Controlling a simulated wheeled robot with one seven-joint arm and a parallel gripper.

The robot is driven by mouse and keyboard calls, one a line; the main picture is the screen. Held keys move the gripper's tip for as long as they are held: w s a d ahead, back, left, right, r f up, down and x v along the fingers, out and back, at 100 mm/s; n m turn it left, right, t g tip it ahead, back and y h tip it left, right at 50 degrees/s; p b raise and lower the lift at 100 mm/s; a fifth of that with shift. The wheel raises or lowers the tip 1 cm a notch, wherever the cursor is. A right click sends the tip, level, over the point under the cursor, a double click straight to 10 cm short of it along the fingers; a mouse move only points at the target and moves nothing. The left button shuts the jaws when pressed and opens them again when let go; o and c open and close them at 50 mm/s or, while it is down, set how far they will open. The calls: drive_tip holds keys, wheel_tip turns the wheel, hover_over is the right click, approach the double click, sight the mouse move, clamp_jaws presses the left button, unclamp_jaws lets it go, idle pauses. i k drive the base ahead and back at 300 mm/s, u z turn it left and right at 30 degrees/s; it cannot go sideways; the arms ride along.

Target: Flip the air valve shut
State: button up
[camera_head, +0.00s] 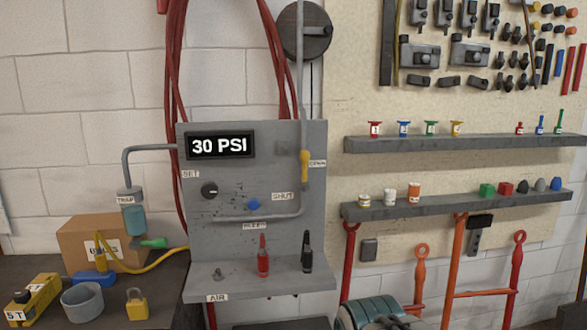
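A grey air panel (230,250) stands against the wall in the middle of the head view. A yellow valve lever (304,167) is on the grey pipe at the panel's right side. It hangs upright, in line with the vertical pipe, beside a small label (318,163) that seems to read OPEN. A SHUT label (283,196) is lower and to the left of the lever. The display (219,145) reads 30 PSI. My gripper is not in view.
A black knob (209,191) and a blue button (253,205) sit left of the lever. Red and black tools stand on the panel's ledge (235,285). Red hoses (176,90) hang behind. Shelves (450,143) with small items are at right, a cluttered bench at left.

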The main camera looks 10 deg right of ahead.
sight(305, 168)
drive_tip(key=k, duration=0.65)
drive_tip(key=z, duration=0.35)
drive_tip(key=i, duration=1.55)
drive_tip(key=u, duration=0.3)
